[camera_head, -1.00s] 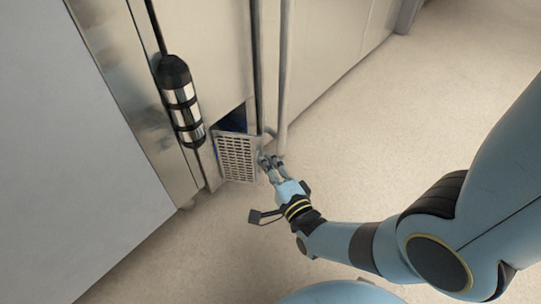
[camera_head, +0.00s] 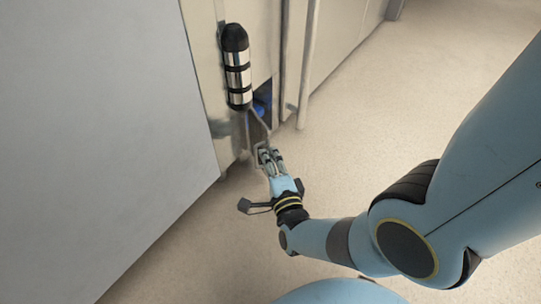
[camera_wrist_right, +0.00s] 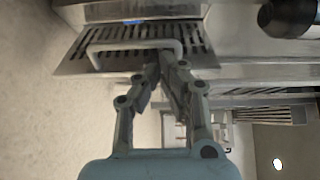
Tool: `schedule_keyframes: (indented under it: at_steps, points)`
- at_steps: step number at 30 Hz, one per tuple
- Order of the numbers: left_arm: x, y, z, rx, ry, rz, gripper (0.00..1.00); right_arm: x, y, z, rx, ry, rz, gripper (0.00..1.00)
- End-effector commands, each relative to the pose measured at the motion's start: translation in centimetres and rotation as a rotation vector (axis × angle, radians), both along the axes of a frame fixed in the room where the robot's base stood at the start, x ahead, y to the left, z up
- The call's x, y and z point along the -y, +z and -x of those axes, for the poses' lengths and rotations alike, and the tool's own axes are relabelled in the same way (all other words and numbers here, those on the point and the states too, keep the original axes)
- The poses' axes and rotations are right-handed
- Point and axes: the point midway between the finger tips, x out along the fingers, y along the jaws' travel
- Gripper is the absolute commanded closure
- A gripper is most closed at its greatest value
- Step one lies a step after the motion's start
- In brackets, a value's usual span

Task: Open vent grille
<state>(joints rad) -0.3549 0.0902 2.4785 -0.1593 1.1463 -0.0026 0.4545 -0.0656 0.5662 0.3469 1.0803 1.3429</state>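The vent grille (camera_head: 257,127) is swung out from the low front of the oven unit and shows nearly edge-on in the head view. A dark opening with something blue inside (camera_head: 262,101) shows behind it. In the right wrist view, the slotted grille (camera_wrist_right: 76,62) carries a pale bar handle (camera_wrist_right: 125,44). My right gripper (camera_head: 267,156) is at the grille's outer side; in the wrist view its fingers (camera_wrist_right: 166,62) are close together on the handle near its right end. The fingertips partly hide the handle there. My left gripper is in neither view.
A black and silver cylinder (camera_head: 237,67) hangs beside the opening. A long vertical bar handle (camera_head: 310,62) stands to its right. A large grey panel (camera_head: 130,150) fills the left. The floor (camera_head: 440,90) at right is clear.

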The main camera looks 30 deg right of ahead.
Motion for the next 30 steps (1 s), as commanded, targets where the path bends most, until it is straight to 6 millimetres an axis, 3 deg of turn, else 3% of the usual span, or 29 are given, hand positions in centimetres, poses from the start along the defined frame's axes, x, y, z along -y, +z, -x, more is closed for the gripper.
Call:
schedule_keyframes:
  at_steps: [12, 30]
  points:
    - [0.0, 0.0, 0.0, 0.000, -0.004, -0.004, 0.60, -1.4, 0.3, -1.0, 0.008, 0.003, -0.001, 1.00]
    - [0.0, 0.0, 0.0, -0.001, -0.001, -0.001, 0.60, -1.6, 0.4, -1.2, 0.010, 0.004, 0.000, 1.00]
